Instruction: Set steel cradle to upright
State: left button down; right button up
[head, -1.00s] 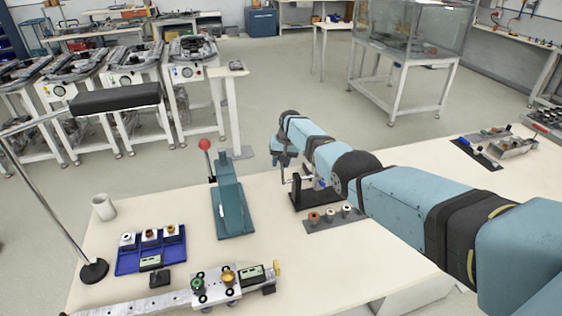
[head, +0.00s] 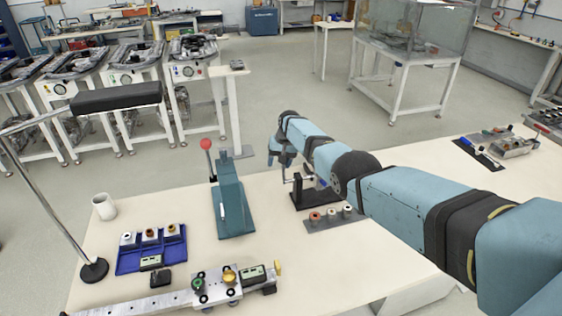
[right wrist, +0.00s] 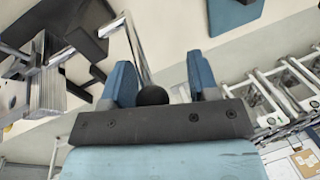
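The steel cradle (head: 297,187) sits on a black stand (head: 316,203) on the table. It is small and partly hidden behind my right arm in the head view, so its exact tilt is hard to tell. My right gripper (head: 274,160) is just beyond and left of the stand. In the right wrist view, its two blue fingers (right wrist: 162,85) are apart. A black ball knob (right wrist: 152,95) on a steel rod (right wrist: 136,52) shows between them, with a gap on the right side. I cannot tell whether a finger touches it. My left gripper is out of view.
A teal press (head: 231,200) with a red knob stands left of the black stand. A grey strip (head: 335,222) with small parts lies in front of it. A blue tray (head: 152,257), a white mug (head: 104,207) and a lamp base (head: 93,269) are farther left.

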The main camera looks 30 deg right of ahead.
jog(key=shift+s+d+r, duration=0.1)
jog(key=shift+d+r, duration=0.2)
jog(key=shift+r, duration=0.1)
jog(key=p+v, duration=0.1)
jog(key=v, duration=0.3)
jog(key=shift+r+p, duration=0.2)
jog(key=shift+p, duration=0.2)
jog(key=w+v, duration=0.1)
jog(key=v, duration=0.7)
jog(key=shift+s+r+b, duration=0.2)
jog(key=shift+s+b, duration=0.1)
jog(key=shift+s, duration=0.15)
jog(key=shift+c, duration=0.2)
